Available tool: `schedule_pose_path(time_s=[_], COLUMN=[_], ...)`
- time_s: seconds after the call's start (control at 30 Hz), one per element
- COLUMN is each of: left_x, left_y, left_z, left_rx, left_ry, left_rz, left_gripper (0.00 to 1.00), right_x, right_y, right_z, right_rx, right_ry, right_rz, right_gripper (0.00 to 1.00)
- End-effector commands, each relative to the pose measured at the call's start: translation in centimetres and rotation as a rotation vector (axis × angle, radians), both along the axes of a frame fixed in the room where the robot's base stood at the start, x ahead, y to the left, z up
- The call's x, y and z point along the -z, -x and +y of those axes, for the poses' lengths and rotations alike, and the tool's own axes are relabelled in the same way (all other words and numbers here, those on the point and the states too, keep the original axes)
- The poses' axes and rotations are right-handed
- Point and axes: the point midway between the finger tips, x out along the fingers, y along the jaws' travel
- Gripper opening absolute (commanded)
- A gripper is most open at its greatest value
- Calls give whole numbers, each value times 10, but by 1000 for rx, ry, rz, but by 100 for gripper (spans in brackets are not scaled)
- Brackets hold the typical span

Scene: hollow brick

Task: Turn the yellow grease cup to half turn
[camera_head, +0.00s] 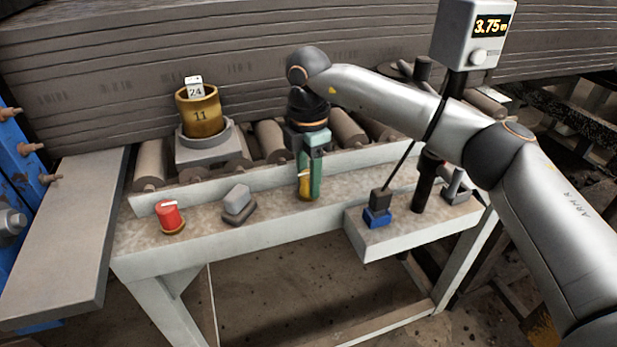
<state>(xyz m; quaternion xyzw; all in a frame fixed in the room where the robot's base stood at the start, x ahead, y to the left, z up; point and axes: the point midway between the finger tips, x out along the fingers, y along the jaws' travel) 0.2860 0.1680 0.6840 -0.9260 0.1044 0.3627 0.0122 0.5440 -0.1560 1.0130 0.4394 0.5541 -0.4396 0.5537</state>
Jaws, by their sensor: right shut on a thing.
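The yellow grease cup (306,195) stands on the front ledge of the bench, mostly hidden behind the fingers. My right gripper (309,183) points down from above and is shut on the yellow cup. Its green fingers cover the cup's top, so I cannot tell the cup's turn position. A red cup (168,215) with a white mark on top stands on the same ledge at the left. My left gripper is not in view.
A grey block (238,203) sits between the two cups. A display (476,35) reading 3.75 rises on a post at right, with a blue-based probe (378,215) below.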

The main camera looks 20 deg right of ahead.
Motion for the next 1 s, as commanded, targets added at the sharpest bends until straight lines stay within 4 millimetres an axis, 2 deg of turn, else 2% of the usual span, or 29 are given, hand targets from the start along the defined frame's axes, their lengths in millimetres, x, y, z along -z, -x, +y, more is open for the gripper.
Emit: schedule_pose_path(time_s=[0.03,0.07,0.17,0.43,0.57,1.0], left_x=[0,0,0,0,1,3], left_y=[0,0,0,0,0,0], left_z=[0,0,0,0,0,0], left_rx=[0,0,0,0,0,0], left_ry=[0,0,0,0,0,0], left_rz=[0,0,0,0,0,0], left_gripper=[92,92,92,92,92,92], right_x=[-2,-2,-2,-2,-12,-102], right_y=[-1,-1,-1,-1,-1,-1], right_z=[-1,-1,-1,0,0,0], right_rx=[2,2,1,0,-1,0], right_ry=[1,1,1,1,-1,0], right_rz=[-5,-5,-5,-2,-5,-6], right_gripper=[0,45,56,57,57,57])
